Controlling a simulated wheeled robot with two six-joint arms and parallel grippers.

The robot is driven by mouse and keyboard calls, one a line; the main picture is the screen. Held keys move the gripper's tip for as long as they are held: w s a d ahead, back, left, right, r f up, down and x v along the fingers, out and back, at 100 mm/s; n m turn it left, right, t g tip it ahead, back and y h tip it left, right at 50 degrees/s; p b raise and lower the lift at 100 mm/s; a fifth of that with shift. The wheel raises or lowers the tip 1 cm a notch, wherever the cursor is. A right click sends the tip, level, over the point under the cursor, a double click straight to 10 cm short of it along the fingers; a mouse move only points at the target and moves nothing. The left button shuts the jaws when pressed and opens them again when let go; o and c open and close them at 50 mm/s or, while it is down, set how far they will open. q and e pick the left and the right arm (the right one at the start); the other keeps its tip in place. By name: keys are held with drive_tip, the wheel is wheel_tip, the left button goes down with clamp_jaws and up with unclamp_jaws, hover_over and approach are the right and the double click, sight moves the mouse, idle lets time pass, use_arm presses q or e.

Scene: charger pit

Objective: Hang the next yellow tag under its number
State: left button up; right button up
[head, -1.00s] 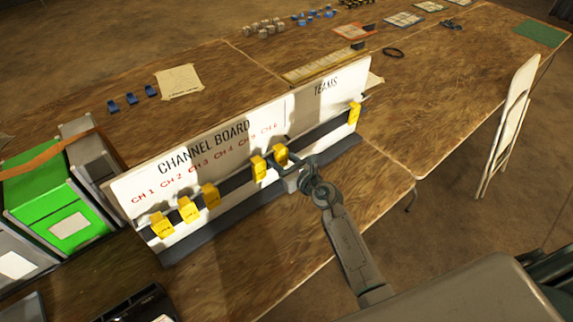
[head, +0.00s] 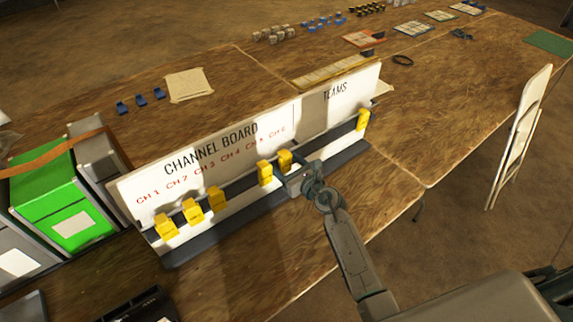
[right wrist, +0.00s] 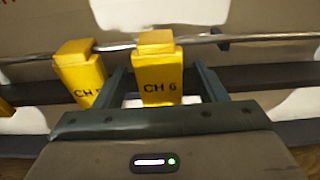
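The white channel board (head: 150,187) stands on the wooden table, with red CH numbers above a rail. Yellow tags hang under CH 1 (head: 166,227), CH 2 (head: 193,211) and CH 3 (head: 217,199); the place under CH 4 is bare. Farther right hang a tag whose label is partly hidden, seemingly CH 5 (right wrist: 80,75), and the CH 6 tag (right wrist: 158,75). One more yellow tag (head: 363,120) hangs under TEAMS. My right gripper (head: 287,179) is open, its fingers on either side of the CH 6 tag with gaps. My left gripper is out of view.
A green box (head: 50,190) and grey boxes stand left of the board. Blue clips (head: 140,100) and a paper sheet (head: 188,85) lie behind it. A folding chair (head: 520,130) stands at the right.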

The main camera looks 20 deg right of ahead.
drive_tip(key=b+v, duration=0.1)
drive_tip(key=v, duration=1)
